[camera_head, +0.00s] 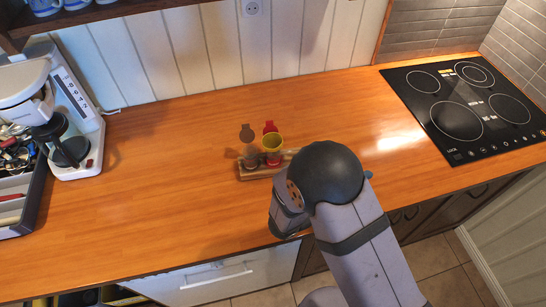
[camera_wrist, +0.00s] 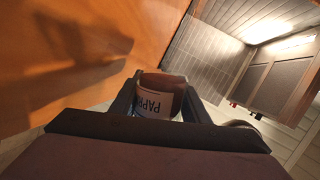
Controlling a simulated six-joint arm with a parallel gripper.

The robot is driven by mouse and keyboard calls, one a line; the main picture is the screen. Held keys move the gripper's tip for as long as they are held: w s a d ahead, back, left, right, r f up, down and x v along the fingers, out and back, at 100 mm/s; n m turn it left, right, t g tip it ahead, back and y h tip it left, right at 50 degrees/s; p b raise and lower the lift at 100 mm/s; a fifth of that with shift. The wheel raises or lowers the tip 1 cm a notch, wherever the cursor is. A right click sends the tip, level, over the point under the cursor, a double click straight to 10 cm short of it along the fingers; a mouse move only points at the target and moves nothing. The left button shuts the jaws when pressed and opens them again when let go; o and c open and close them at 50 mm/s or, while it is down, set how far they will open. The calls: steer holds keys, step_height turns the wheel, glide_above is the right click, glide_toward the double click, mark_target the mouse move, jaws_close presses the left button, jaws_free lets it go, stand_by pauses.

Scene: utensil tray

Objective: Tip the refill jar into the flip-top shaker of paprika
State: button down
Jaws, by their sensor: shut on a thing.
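In the head view a shaker with red contents (camera_head: 273,159) stands in a small wooden rack (camera_head: 255,174), its red flip lid (camera_head: 270,127) up. A yellow-rimmed, cup-like piece (camera_head: 273,143) sits over its mouth. Beside it on the left stands a brown shaker (camera_head: 250,160) with its brown lid (camera_head: 247,133) up. In the wrist view my gripper (camera_wrist: 157,103) is shut on the refill jar (camera_wrist: 177,88), clear with a white label reading "PAPRI", seen upside down. My wrist hides the jar and fingers in the head view.
A white coffee machine (camera_head: 75,120) and a cutlery tray (camera_head: 20,205) stand at the left. A black hob (camera_head: 465,110) is at the right. The wooden counter (camera_head: 160,180) is clear left of the rack. The panelled wall (camera_head: 170,50) rises behind.

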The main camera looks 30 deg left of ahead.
steer(key=a+r, duration=0.3)
steer(key=a, duration=0.3)
steer(key=w+a+r+p, duration=0.1)
steer(key=a+r, duration=0.3)
steer(key=a, duration=0.2)
steer(key=shift+w+a, duration=0.15)
steer(key=shift+w, duration=0.15)
stand_by(6.5)
